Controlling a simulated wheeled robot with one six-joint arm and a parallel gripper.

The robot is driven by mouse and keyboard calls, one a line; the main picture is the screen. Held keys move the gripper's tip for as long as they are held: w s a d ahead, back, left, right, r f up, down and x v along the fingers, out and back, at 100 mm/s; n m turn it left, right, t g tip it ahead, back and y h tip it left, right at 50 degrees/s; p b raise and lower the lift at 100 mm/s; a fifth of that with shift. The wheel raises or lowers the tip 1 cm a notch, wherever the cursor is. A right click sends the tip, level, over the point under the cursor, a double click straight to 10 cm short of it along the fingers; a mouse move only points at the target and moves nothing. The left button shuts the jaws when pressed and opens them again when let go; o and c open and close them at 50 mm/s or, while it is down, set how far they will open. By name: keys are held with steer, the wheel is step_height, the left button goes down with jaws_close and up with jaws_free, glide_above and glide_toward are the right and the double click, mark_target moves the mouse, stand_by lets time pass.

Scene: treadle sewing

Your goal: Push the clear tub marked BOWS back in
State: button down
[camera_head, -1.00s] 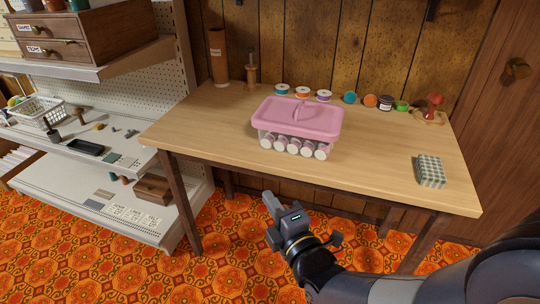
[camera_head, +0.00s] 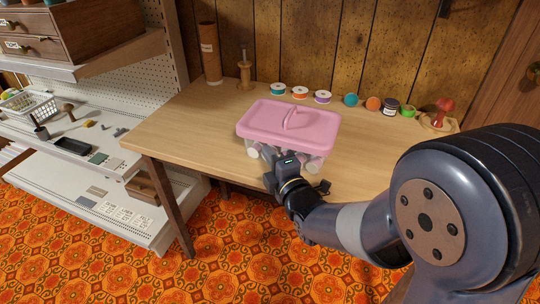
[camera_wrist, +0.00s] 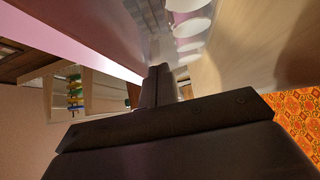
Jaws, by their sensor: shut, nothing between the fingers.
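A clear tub (camera_head: 250,148) with a pink lid (camera_head: 305,126) and white-ended spools inside stands upright near the front of the wooden table. I cannot read a BOWS mark on it. My gripper (camera_head: 270,168) is shut and empty, at the tub's front wall and below the lid, and it hides part of that wall. In the wrist view my closed fingers (camera_wrist: 160,80) point at the clear wall, with the pink lid (camera_wrist: 70,35) on one side and the spool ends (camera_wrist: 190,28) on the other. I cannot tell whether they touch.
Behind the tub a row of spools (camera_head: 323,97) lies along the table's (camera_head: 175,120) back. A cardboard tube (camera_head: 210,55) and a wooden spindle (camera_head: 245,75) stand at the back left, a red pincushion (camera_head: 443,110) at the back right. Shelving (camera_head: 110,180) stands left.

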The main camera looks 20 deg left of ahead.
steer(key=w+b, duration=0.1)
steer(key=w, duration=0.2)
steer(key=w+b, duration=0.2)
steer(key=w, duration=0.1)
steer(key=w+b, duration=0.1)
steer(key=w, duration=0.2)
steer(key=shift+d+f, duration=0.1)
steer(key=shift+d, duration=0.25)
steer(key=shift+w, duration=0.2)
